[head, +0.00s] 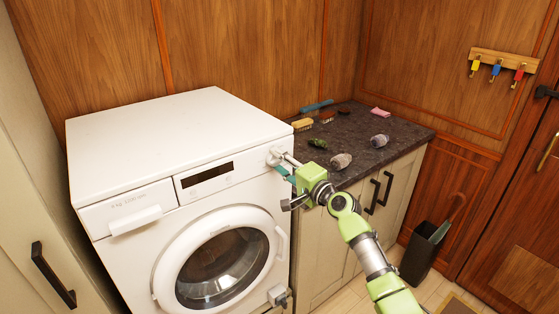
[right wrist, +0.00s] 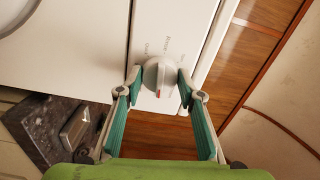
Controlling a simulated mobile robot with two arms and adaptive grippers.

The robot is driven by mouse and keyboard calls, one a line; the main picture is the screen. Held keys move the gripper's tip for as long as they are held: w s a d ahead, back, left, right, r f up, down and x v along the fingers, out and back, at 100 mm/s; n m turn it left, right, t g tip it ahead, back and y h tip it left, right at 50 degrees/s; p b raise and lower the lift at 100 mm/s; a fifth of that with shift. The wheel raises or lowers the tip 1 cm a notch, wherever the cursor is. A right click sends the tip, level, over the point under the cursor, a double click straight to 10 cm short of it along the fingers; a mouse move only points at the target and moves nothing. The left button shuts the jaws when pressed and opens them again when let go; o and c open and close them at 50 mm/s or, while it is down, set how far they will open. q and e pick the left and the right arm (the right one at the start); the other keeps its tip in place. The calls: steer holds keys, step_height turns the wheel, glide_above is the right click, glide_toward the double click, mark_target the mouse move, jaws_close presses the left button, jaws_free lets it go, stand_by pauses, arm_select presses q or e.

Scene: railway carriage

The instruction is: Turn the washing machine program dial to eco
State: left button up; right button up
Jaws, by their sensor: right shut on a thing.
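The washing machine (head: 180,165) is white with a round glass door. Its program dial (head: 274,155) is at the upper right of the front panel, partly behind my gripper. In the right wrist view the dial (right wrist: 158,74) is a round light knob with a reddish mark at its lower edge. Small labels surround it, too blurred to read surely. My right gripper (right wrist: 158,84) has one finger on each side of the dial and is shut on it. It also shows in the head view (head: 281,163), reaching in from the right. My left gripper is not in view.
A dark countertop (head: 385,155) right of the machine holds brushes and several small objects. Colored keys hang on a wooden rack (head: 505,60) on the wall. A dark bin (head: 424,252) stands on the floor at right. A cabinet handle (head: 52,275) is at lower left.

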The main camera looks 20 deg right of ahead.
steer(key=shift+m, duration=0.6)
steer(key=o, duration=1.1)
steer(key=v, duration=1.2)
